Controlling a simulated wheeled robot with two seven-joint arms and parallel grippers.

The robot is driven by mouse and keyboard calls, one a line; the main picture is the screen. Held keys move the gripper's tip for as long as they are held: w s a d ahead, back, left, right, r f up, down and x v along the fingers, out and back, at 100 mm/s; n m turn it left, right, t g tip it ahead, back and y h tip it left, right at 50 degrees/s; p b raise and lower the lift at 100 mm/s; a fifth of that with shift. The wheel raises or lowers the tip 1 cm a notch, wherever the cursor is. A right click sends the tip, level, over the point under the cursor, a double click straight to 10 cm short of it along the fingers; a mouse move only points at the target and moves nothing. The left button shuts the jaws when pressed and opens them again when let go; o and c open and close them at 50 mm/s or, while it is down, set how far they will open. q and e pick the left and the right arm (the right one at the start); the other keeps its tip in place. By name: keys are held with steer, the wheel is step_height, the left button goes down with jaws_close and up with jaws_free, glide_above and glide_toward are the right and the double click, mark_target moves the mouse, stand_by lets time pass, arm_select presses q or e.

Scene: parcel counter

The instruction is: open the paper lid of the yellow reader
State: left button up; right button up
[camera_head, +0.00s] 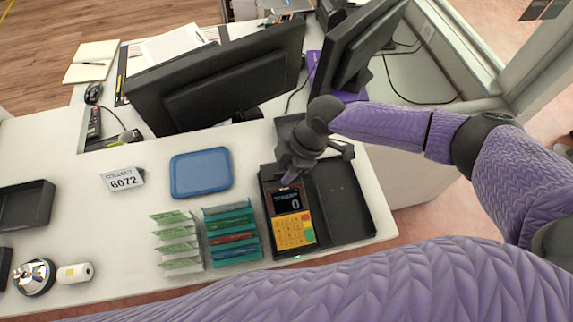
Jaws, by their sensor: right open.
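The yellow reader (293,230) has a dark display showing 0 and a yellow keypad with a few coloured keys. It lies in the left part of a black tray (345,205) on the white counter. My right gripper (317,165) is open and empty over the far end of the reader. It covers that end, so the paper lid and any contact with it cannot be made out. My left gripper is not in view.
Card racks (231,234) stand left of the tray. A blue tray (201,173) lies farther back. Two monitors (215,80) stand behind. A bell (34,276) and a paper roll (75,273) are at the front left. The counter's left middle is mostly clear.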

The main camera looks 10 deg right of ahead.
mark_target(277, 171)
jaws_close()
steer(key=shift+w, duration=0.1)
steer(key=shift+w+g+b, duration=0.2)
steer(key=shift+g+b, duration=0.2)
steer(key=shift+b, duration=0.1)
steer(key=w+g+b, duration=0.1)
steer(key=b, duration=0.2)
steer(key=w+g+b, duration=0.1)
steer(key=g+b, duration=0.1)
steer(key=b, duration=0.1)
steer(key=w+r+m+g+b, duration=0.1)
steer(key=g+b, duration=0.1)
steer(key=b, duration=0.1)
steer(key=shift+w+g+b, duration=0.15)
steer(key=shift+g+b, duration=0.15)
steer(key=shift+b, duration=0.45)
steer(key=shift+r, duration=0.2)
steer(key=shift+w, duration=0.1)
